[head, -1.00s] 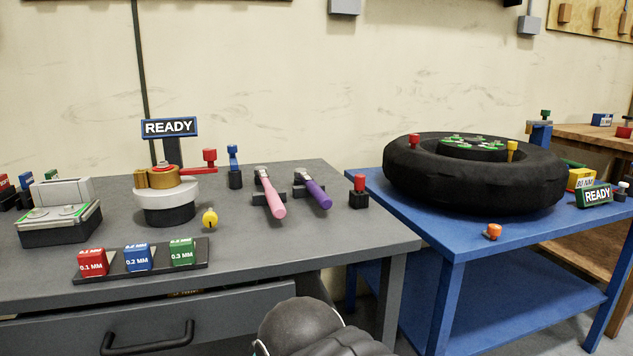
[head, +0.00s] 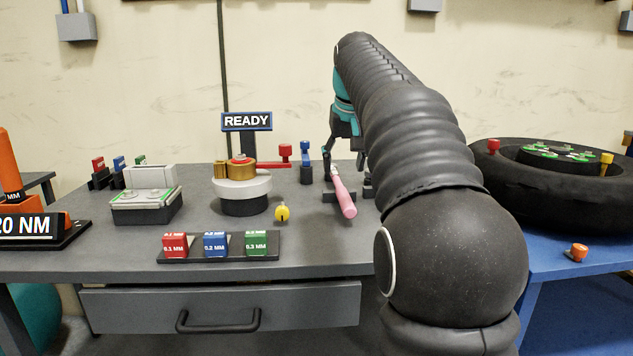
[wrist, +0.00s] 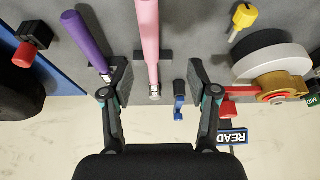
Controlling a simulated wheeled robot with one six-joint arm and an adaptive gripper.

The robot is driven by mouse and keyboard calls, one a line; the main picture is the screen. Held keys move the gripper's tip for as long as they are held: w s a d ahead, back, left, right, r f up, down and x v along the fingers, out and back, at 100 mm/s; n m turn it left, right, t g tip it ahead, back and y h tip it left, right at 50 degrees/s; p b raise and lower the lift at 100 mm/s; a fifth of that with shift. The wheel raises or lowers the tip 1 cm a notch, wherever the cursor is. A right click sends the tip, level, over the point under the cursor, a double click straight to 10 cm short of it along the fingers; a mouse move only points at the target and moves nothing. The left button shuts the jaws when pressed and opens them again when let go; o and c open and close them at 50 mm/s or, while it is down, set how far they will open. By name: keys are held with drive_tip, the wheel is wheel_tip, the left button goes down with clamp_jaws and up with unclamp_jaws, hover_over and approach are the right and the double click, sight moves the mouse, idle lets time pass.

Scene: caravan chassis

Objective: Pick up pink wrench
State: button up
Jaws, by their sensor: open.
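The pink wrench (head: 344,197) rests on a dark holder on the grey workbench, its handle pointing toward the front. In the wrist view the pink wrench (wrist: 148,40) lies between the open fingers of my gripper (wrist: 160,85), nearer the left finger. My gripper also shows in the head view (head: 335,160), at the far end of the wrench and partly hidden by my arm. The jaws are not closed on it. The purple wrench (wrist: 86,42) lies just outside the left finger in the wrist view.
A blue-topped post (wrist: 179,98) stands near the right finger. A round fixture (head: 242,190) with a red-handled lever and a yellow knob (head: 282,213) are left of the wrench. Coloured blocks (head: 214,245) line the bench front. A tire (head: 555,180) lies on the blue table at right.

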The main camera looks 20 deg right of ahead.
sight(344, 191)
drive_tip(key=w+d+f, duration=0.1)
drive_tip(key=w+f, duration=0.1)
drive_tip(key=w+d+f+b, duration=0.1)
drive_tip(key=f, duration=0.1)
drive_tip(key=w+d+f, duration=0.2)
drive_tip(key=f, duration=0.1)
drive_tip(key=shift+w+b, duration=0.35)
drive_tip(key=shift+b, duration=0.05)
drive_tip(key=shift+a+b+x, duration=0.15)
drive_tip(key=shift+b+x, duration=0.1)
drive_tip(key=shift+x, duration=1.15)
drive_tip(key=shift+a+b+x, duration=0.15)
drive_tip(key=shift+b+x, duration=0.05)
drive_tip(key=shift+x, duration=1.2)
drive_tip(key=shift+w, duration=0.1)
drive_tip(key=shift+r, duration=0.15)
clamp_jaws()
